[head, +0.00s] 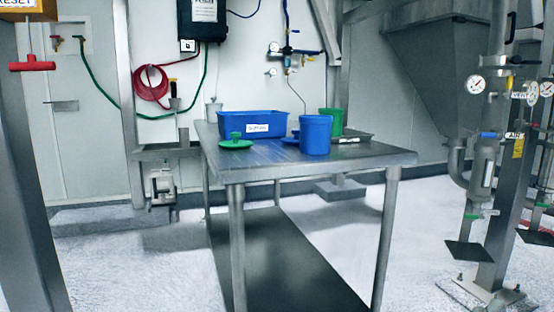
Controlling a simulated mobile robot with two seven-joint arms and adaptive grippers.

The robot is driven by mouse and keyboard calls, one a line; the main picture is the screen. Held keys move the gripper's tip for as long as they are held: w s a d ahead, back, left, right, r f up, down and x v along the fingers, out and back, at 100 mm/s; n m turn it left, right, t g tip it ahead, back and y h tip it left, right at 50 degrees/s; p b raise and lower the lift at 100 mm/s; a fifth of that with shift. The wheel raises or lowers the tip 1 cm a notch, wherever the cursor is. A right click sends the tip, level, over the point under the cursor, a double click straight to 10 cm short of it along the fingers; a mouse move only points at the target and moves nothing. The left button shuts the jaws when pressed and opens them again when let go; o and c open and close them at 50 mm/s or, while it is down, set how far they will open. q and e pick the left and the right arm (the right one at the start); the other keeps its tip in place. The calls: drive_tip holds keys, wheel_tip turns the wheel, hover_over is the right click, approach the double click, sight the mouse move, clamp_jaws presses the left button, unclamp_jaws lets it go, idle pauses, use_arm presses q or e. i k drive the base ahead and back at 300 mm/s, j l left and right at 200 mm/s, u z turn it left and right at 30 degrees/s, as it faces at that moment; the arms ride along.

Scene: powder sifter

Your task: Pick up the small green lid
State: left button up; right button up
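A small green lid (236,142) with an upright knob lies flat near the left edge of the metal table (340,160). It sits just in front of a blue bin (262,125) with a white label, and its top is unobstructed. Neither of my grippers shows in the head view.
A blue canister (315,136) stands right of the lid, with a blue lid (291,140) beside it and a green canister (334,120) behind. The table's front is bare. Steel posts and a hopper (438,70) stand at the right; the floor before the table looks clear.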

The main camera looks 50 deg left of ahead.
sight(237, 144)
drive_tip(key=j+u, duration=0.1)
drive_tip(key=u, duration=1.45)
drive_tip(key=i+u, duration=0.3)
drive_tip(key=i, duration=0.15)
drive_tip(key=z, duration=0.6)
drive_tip(key=k, duration=0.05)
